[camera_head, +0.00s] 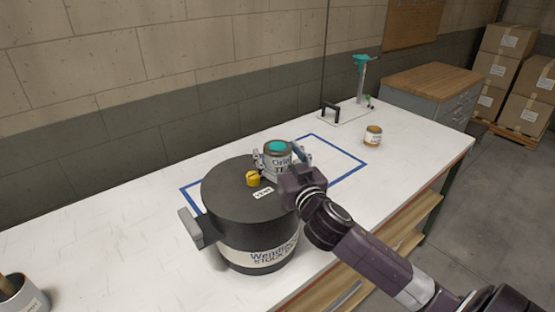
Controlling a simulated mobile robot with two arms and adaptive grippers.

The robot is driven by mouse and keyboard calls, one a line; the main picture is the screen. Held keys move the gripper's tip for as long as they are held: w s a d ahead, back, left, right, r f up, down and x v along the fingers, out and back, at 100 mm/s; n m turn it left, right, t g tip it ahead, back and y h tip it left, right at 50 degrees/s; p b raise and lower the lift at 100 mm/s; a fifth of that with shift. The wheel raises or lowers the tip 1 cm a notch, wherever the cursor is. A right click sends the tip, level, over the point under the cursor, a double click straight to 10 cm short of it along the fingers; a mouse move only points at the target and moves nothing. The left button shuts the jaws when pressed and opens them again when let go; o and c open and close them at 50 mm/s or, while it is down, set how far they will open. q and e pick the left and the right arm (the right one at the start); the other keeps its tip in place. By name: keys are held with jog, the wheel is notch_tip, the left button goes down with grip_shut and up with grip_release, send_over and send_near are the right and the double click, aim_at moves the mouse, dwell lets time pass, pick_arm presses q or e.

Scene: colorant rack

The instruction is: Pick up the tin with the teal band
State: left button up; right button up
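The tin with the teal band (278,147) is a small grey tin with a teal top and a pale label with dark lettering. It shows upright over the back right edge of the black drum's lid. My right gripper (282,160) reaches it from the lower right, with one finger on each side of the tin, and appears shut on it. The gripper body hides the tin's lower right part. I cannot tell whether the tin's base touches anything. My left gripper is not in view.
The large black drum (225,215) with a yellow cap (253,179) stands on the white table (110,235), partly over a blue outlined rectangle (345,178). A teal-headed stand (362,75) is behind. A pot (25,297) is at lower left.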

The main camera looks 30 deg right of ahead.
jog(key=c, duration=0.5)
jog(key=shift+r, duration=0.1)
jog(key=c, duration=0.6)
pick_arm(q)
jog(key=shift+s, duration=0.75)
pick_arm(e)
jog(key=shift+r, duration=0.1)
jog(key=shift+r, duration=0.25)
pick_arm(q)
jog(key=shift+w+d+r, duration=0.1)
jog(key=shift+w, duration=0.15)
pick_arm(e)
notch_tip(320, 180, up, 19)
jog(key=shift+r, duration=0.15)
